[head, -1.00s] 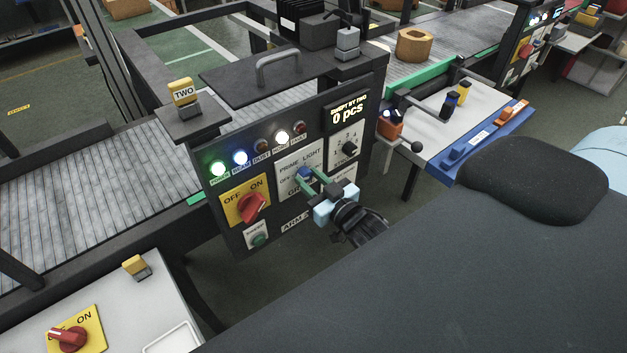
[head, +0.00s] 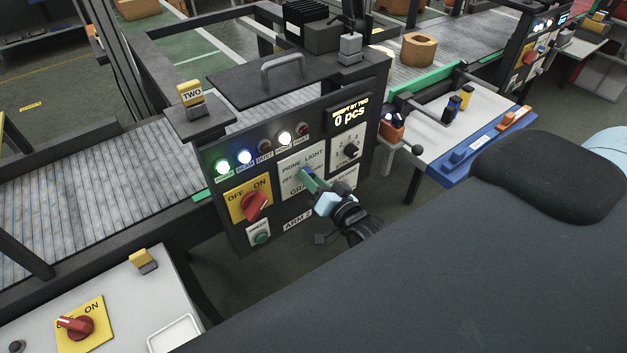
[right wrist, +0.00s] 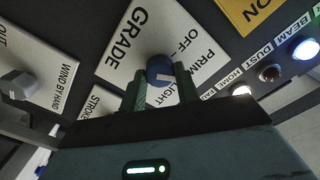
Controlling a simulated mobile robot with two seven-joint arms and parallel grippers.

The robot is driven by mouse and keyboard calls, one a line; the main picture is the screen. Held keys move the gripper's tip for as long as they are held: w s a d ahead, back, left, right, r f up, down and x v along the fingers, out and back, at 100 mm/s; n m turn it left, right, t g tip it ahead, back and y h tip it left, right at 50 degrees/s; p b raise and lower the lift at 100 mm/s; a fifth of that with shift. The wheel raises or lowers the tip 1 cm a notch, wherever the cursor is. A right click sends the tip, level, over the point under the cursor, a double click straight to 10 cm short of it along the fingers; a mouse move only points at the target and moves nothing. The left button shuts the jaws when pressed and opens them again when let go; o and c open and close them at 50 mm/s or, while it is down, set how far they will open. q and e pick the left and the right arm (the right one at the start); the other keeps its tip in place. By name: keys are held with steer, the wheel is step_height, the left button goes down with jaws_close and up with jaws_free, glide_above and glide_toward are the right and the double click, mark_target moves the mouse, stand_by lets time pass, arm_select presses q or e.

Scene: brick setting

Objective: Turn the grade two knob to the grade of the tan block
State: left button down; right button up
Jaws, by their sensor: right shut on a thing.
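The blue knob (right wrist: 160,68) sits on a white plate lettered GRADE, OFF, PRIME and LIGHT (right wrist: 125,45). A white mark shows on its face; I cannot tell which grade it points to. My right gripper (head: 308,180) is shut on the knob, and its green fingers also show on both sides of it in the right wrist view (right wrist: 161,85). In the head view the fingers hide most of the knob. A tan-brown block (head: 418,50) with a hollow top sits on the far conveyor. My left gripper is not in view.
A red OFF/ON switch (head: 256,205), a row of lamps (head: 246,158) and a black knob (head: 351,150) surround the plate. A white tray table (head: 440,125) stands right.

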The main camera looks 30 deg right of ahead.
stand_by(0.5)
steer(key=o, duration=1)
steer(key=shift+c, duration=0.2)
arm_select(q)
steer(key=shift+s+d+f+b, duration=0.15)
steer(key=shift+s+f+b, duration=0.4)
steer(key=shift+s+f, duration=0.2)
arm_select(e)
steer(key=s, duration=0.8)
steer(key=shift+d, duration=0.3)
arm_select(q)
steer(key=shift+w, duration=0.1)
arm_select(e)
steer(key=shift+w, duration=0.1)
